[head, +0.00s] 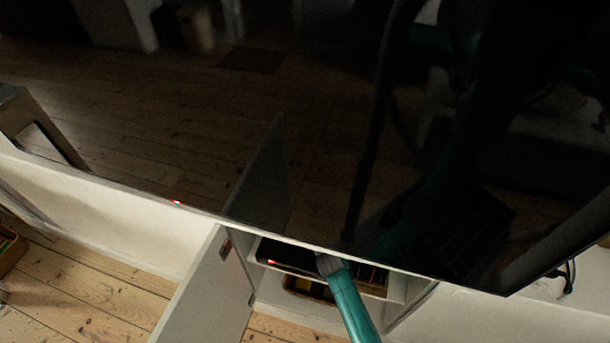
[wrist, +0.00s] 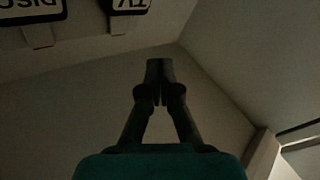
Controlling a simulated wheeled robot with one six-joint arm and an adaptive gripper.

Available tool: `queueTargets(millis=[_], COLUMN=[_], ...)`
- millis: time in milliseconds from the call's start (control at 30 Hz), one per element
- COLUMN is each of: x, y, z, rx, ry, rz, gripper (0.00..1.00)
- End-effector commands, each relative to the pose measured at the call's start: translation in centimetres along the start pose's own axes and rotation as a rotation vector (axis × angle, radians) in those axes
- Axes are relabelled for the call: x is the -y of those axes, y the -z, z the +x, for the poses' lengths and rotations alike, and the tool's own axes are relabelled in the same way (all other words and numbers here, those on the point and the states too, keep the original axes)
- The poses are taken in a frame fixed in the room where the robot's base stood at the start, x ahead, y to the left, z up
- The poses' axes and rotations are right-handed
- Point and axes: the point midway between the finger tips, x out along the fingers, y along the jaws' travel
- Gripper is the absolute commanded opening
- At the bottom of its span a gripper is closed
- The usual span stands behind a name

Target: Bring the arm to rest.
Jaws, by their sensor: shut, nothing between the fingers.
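My gripper (wrist: 160,80) is shut and empty in the wrist view, its fingertips together in front of a plain pale surface. In the head view my teal arm reaches into an open white cabinet (head: 272,293), and the gripper itself cannot be made out there. The wrist view shows pale walls meeting in a corner close around the gripper. Whether the fingertips touch a wall cannot be told.
The cabinet door (head: 196,292) stands open left of my arm. A large glossy black screen (head: 290,130) rises above the cabinet and mirrors the room. Black-and-white labels (wrist: 130,6) show at the wrist view's top. Bare floorboards (head: 85,290) lie at lower left.

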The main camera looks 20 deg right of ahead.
Motion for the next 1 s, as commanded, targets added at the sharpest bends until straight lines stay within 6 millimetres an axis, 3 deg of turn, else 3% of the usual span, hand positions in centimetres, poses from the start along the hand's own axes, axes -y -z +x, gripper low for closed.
queueTargets(millis=[500, 600, 767, 1000], x=[0.1, 0.2, 0.9, 1.9], y=[0.1, -0.1, -0.7, -0.5], z=[-0.1, -0.9, -5.5, -15.3], rx=[0.000, 0.007, 0.039, 0.110], ry=[0.000, 0.000, 0.002, 0.001], rz=[0.000, 0.005, 0.031, 0.092], gripper=[0.00, 0.00, 0.00, 0.00])
